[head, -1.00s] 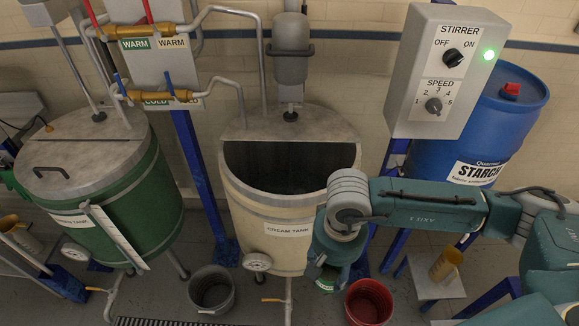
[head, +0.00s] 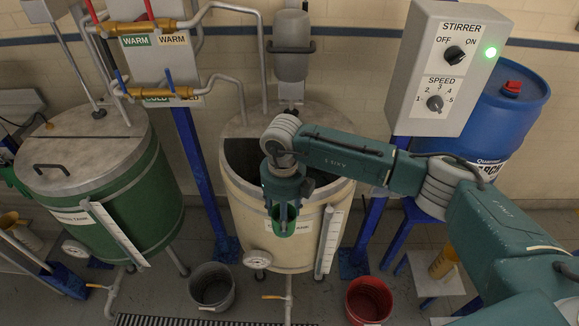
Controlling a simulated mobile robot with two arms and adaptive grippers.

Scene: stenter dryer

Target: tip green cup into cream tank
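The cream tank (head: 250,215) stands upright in the middle of the head view, its top partly open at the front. My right gripper (head: 283,228), on the arm from the right, points down at the tank's front rim. It appears shut on the green cup (head: 284,230), which shows between the fingers in front of the tank's wall and label. The cup's contents cannot be seen. My arm hides part of the tank's opening. My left gripper is not in view.
The stirrer motor (head: 291,45) hangs over the tank; its control box (head: 440,70) shows a green light. A green tank (head: 150,200) stands left, a blue starch drum (head: 510,110) right. Grey (head: 212,288) and red (head: 369,300) buckets stand on the floor.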

